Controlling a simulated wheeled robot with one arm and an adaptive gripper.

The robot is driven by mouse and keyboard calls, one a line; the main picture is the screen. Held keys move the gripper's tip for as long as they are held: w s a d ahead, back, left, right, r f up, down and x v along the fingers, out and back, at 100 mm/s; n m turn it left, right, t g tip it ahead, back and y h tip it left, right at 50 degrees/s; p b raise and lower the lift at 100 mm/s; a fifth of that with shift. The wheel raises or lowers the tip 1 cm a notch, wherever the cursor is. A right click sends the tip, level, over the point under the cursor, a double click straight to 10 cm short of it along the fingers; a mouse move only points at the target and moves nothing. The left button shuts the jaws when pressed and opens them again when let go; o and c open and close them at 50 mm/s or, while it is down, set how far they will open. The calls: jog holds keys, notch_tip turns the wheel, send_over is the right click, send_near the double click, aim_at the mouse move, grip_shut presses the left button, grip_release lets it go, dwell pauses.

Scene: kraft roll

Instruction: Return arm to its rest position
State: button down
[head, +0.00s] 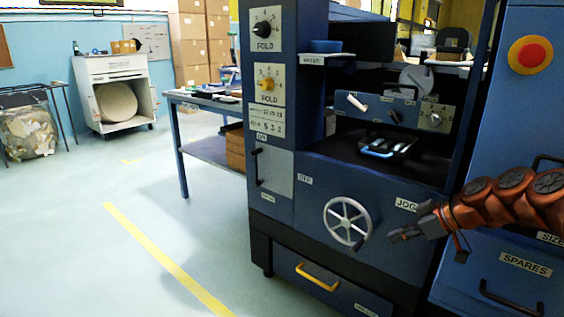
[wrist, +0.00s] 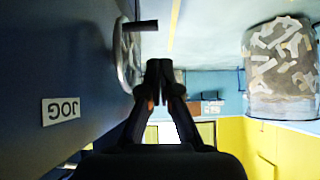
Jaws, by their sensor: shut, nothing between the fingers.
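My orange arm reaches in from the right edge of the head view. My gripper (head: 398,237) is in front of the blue machine (head: 300,213), just right of its grey handwheel (head: 347,220). In the wrist view my gripper (wrist: 160,68) shows its black fingers together with nothing between them. The handwheel (wrist: 127,55) with its dark handle stands beside the fingertips there, to their left. I cannot tell whether they touch. The JOG label (wrist: 61,111) is on the panel at the left.
A yellow drawer handle (head: 317,277) is low on the machine. A blue cabinet labelled SPARES (head: 525,264), with a red stop button (head: 531,55) above, stands at the right, close to my arm. A table (head: 205,100) stands behind. The floor at the left is clear.

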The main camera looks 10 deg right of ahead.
jog(key=s+a+r+m+g+h+p, duration=0.1)
jog(key=s+a+r+g+p, duration=0.1)
jog(key=s+a+r+p, duration=0.55)
jog(key=s+a+r+g+h+p, duration=0.15)
jog(key=s+a+r+p, duration=0.35)
jog(key=a+r+p, duration=0.6)
jog(key=s+d+r+m+g+h+p, duration=0.1)
jog(key=s+r+m+p, duration=0.3)
jog(key=s+r+p, duration=0.4)
jog(key=s+d+r+m+g+h+p, duration=0.2)
jog(key=s+r+p, duration=0.7)
jog(key=s+p, duration=0.5)
jog(key=shift+r+m+g+h+p, duration=0.2)
jog(key=shift+m+g+h+p, duration=0.35)
jog(key=shift+m+g+p, duration=0.4)
